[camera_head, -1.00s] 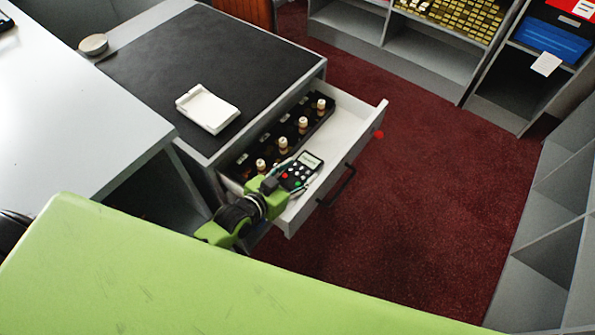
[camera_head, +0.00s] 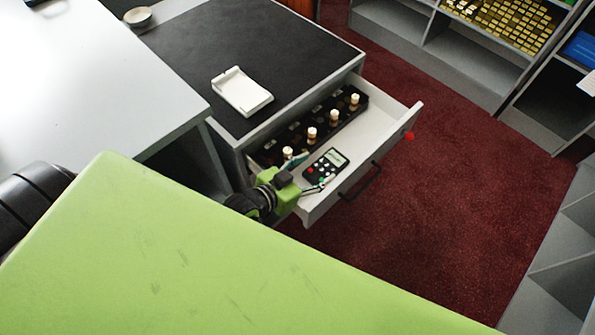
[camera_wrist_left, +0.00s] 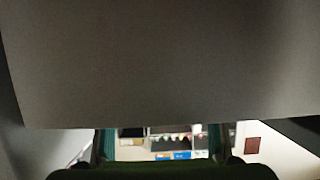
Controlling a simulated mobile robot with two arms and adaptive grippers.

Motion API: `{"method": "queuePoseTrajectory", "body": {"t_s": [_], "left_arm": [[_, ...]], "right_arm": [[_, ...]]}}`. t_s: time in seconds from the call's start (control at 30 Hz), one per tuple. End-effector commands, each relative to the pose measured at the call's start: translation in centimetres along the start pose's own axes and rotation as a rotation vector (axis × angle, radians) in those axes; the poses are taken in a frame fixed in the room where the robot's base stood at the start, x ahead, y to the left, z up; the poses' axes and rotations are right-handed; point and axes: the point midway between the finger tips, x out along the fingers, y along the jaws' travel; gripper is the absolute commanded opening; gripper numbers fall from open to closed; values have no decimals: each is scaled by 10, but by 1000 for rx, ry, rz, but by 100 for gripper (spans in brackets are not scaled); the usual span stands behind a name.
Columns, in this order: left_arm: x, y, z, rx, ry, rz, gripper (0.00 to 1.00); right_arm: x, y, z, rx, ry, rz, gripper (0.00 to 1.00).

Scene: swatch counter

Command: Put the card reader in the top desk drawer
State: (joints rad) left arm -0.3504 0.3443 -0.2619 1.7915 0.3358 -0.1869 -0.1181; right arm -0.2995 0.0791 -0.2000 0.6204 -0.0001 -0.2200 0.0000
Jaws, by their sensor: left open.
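The card reader (camera_head: 326,168), black with a pale screen and coloured keys, lies in the open white top drawer (camera_head: 398,128) of the grey desk. My left gripper (camera_head: 308,173) is open at the drawer's near end, its fingers spread just short of the reader's near end. It holds nothing. In the left wrist view the two teal fingers (camera_wrist_left: 161,145) stand apart with a gap between them. A dark grey surface fills the top of that view, and I cannot make out the reader there. My right gripper is not in view.
A black rack (camera_head: 322,120) with several cream-topped bottles lies along the drawer's inner side. A white tray (camera_head: 242,92) sits on the black desk mat (camera_head: 290,45). A pale table (camera_head: 80,85) stands at left. The red carpet (camera_head: 470,170) right of the drawer is clear.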

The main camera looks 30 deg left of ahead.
Motion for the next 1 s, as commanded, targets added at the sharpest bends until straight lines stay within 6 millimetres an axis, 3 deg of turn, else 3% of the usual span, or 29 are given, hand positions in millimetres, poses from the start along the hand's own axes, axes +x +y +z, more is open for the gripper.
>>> {"method": "queuePoseTrajectory", "body": {"t_s": [0.2,0.4,0.6,1.0], "left_arm": [[-45,0,0,2,1,0,58],[-71,-1,-1,2,3,0,58],[-80,0,-2,1,6,1,58],[-80,0,-2,1,6,1,58]], "right_arm": [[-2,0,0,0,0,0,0],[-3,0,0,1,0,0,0],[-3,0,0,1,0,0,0],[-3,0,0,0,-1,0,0]]}}
